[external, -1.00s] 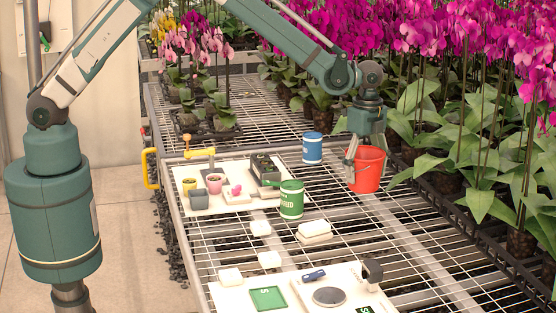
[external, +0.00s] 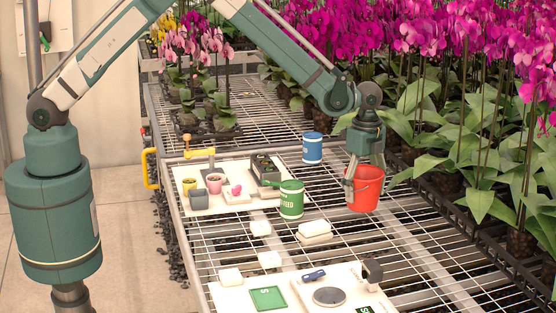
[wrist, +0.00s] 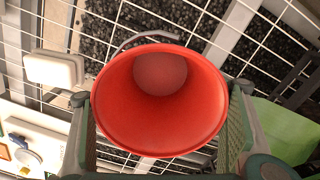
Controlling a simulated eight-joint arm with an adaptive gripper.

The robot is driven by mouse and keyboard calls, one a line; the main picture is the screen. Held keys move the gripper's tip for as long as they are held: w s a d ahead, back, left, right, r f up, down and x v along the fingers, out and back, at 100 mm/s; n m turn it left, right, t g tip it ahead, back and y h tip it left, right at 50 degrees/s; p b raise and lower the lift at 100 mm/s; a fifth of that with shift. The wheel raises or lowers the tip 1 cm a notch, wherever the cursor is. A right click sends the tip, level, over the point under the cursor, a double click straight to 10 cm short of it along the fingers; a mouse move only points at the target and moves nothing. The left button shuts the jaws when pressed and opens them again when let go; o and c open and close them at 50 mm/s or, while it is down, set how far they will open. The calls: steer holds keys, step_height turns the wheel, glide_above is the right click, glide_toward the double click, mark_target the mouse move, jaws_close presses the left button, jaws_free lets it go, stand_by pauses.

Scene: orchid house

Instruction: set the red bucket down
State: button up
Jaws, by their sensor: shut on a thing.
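The red bucket (external: 364,190) is upright over the wire mesh bench (external: 400,236), right of the middle in the external view. My gripper (external: 365,176) points down and is shut on the bucket, with a finger on each side of it. In the wrist view, the bucket (wrist: 160,105) sits between the two fingers, its open mouth facing the camera and its inside empty. I cannot tell whether its base touches the mesh.
A blue can (external: 312,148) and a green can (external: 291,199) stand left of the bucket. White blocks (external: 314,231) lie nearby on the mesh. Orchid plants (external: 455,130) line the right edge. The mesh just in front of the bucket is clear.

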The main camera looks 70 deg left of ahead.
steer(key=shift+f, duration=1.9)
steer(key=shift+f, duration=0.15)
steer(key=o, duration=1)
step_height(320, 180, up, 12)
steer(key=shift+r, duration=0.2)
steer(key=shift+r, duration=0.15)
